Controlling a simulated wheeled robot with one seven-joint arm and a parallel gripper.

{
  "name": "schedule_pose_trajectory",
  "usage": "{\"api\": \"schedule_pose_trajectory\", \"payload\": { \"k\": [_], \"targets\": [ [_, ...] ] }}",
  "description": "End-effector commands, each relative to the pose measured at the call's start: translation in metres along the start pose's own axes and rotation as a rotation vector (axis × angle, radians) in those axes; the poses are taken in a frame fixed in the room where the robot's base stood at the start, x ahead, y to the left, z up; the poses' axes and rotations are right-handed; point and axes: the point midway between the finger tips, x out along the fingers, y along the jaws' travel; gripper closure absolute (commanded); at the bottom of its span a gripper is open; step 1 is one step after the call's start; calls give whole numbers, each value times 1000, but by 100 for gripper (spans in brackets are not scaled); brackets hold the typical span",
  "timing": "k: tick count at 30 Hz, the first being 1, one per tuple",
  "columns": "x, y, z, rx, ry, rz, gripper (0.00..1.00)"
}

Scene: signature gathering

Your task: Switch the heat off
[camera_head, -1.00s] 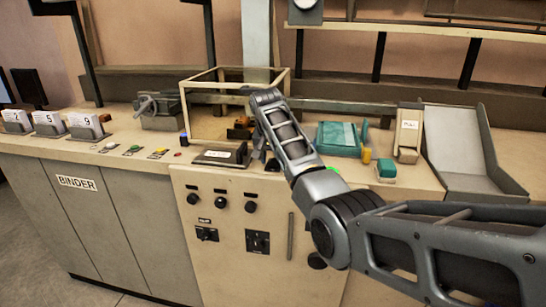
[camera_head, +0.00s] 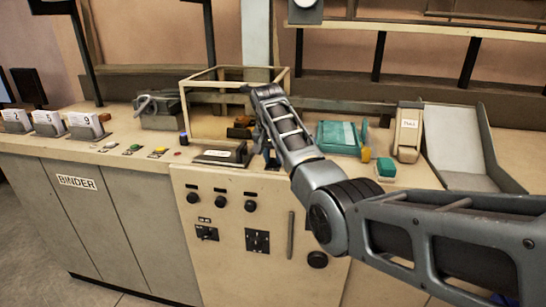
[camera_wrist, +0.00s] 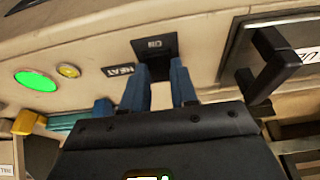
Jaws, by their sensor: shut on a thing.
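The heat switch shows in the wrist view as a small black plate (camera_wrist: 157,44) on the beige panel, beside a dark label reading HEAT (camera_wrist: 118,70). My gripper (camera_wrist: 160,66) has its two blue fingers at this plate, with a gap of beige panel visible between them further back. The fingertips are closed on the switch's lever, which is mostly hidden between them. The plate's small lettering is too unclear to read, so I cannot tell the switch's setting. In the head view my gripper (camera_head: 271,160) is small and partly hidden behind my arm, at the counter's front edge.
A black handle (camera_wrist: 270,72) on a framed plate stands right of my fingers in the wrist view. A lit green lamp (camera_wrist: 36,81) and a yellow button (camera_wrist: 69,71) are to the left.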

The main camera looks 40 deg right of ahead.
Motion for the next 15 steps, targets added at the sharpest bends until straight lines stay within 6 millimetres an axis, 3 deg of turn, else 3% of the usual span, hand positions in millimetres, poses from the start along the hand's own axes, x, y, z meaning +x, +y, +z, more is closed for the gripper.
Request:
{"api": "schedule_pose_trajectory", "payload": {
  "k": [15],
  "targets": [
    [0, 0, -7, 0, -200, -1, 100]
  ]
}}
